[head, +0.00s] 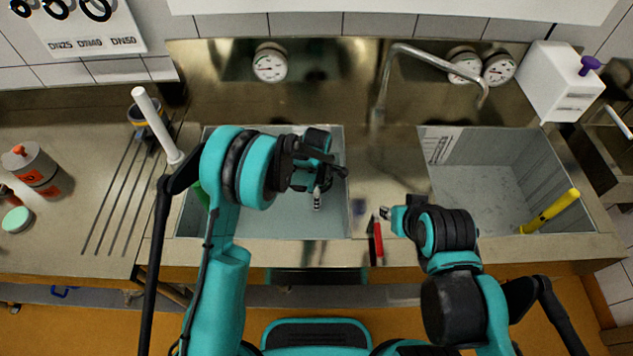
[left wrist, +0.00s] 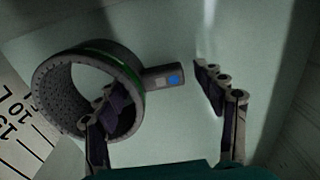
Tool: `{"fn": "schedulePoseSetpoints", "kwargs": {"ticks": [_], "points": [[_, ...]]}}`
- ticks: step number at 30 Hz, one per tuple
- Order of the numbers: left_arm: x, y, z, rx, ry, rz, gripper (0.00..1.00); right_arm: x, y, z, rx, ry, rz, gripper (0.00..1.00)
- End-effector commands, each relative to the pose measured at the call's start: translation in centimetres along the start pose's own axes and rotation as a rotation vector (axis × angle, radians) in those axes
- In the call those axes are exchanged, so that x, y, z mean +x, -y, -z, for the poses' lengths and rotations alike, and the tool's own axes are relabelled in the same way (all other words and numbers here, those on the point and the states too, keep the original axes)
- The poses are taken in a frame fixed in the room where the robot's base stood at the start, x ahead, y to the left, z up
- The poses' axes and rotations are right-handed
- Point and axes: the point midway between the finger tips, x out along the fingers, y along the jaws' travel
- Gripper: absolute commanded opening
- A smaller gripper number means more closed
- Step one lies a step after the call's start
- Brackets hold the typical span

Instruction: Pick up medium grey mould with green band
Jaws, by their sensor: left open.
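The grey perforated ring mould with a green band (left wrist: 50,79) lies tilted in the left sink basin in the left wrist view. A grey tab with a blue square (left wrist: 163,77) sticks out from its right side. My left gripper (left wrist: 155,92) is open, one finger overlapping the ring's opening, the other right of the tab. I cannot tell whether either finger touches. In the head view my left gripper (head: 318,178) hangs over the left basin; my arm hides much of it. A green patch (head: 202,195) shows beside the arm. My right gripper (head: 385,212) is near the counter's front; its jaws are unclear.
The left basin (head: 335,222) has a scale on its wall. The right basin (head: 490,195) holds a yellow-handled tool (head: 550,212). A tap (head: 385,80) stands between them. A red-handled tool (head: 378,243) lies by my right gripper. A white rod (head: 157,122) rises at the left basin's edge.

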Motion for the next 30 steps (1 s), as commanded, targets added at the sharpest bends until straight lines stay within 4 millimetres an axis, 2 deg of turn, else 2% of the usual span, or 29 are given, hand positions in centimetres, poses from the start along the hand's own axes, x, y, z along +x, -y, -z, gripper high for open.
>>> {"fn": "schedulePoseSetpoints", "kwargs": {"ticks": [2, 9, 17, 20, 30], "points": [[-0.1, 0.0, 0.0, 0.000, 0.000, 0.000, 0.70, -0.1, 0.0, 0.1, 0.000, 0.000, 0.000, 0.36], [-0.1, 0.0, 0.0, 0.000, 0.000, 0.000, 0.12, -0.1, 0.0, 0.1, 0.000, 0.000, 0.000, 0.36], [-0.2, 0.0, 0.0, 0.000, 0.000, 0.000, 0.11, -0.1, 0.0, 0.1, 0.000, 0.000, 0.000, 0.36], [-0.9, 0.0, 0.0, 0.000, 0.000, 0.000, 0.11, -0.3, 0.0, 0.2, 0.000, 0.000, 0.000, 0.36], [-7.6, 0.0, 0.0, 0.000, 0.000, 0.000, 0.11, -1.9, 0.0, 1.4, 0.000, 0.000, 0.000, 0.36]]}}
